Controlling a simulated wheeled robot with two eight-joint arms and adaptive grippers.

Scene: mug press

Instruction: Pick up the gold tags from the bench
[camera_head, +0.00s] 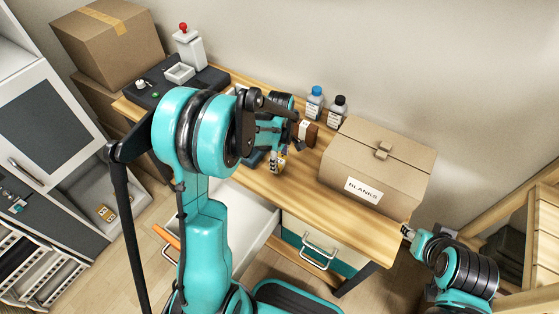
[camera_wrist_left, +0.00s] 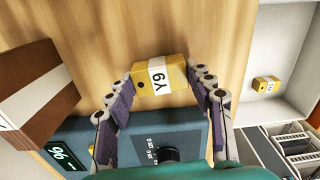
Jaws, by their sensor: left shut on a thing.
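A gold tag (camera_wrist_left: 147,73) with a white label strip sits between the fingers of my left gripper (camera_wrist_left: 163,88) in the left wrist view. The fingers close on its two sides. In the head view the same gold tag (camera_head: 277,165) shows below my left gripper (camera_head: 279,155) over the wooden bench (camera_head: 300,180); I cannot tell whether it is clear of the surface. Another gold tag (camera_wrist_left: 266,84) lies on a pale surface at the right of the wrist view. My right gripper (camera_head: 407,231) is low at the bench's right end, too small to read.
A cardboard box labelled BLANKS (camera_head: 378,165) stands on the bench's right. Two bottles (camera_head: 315,103) stand behind. A dark press (camera_head: 180,80) is at the left end. A blue-grey device (camera_wrist_left: 165,135) with a display lies close to my left fingers. A white drawer (camera_head: 245,215) is open in front.

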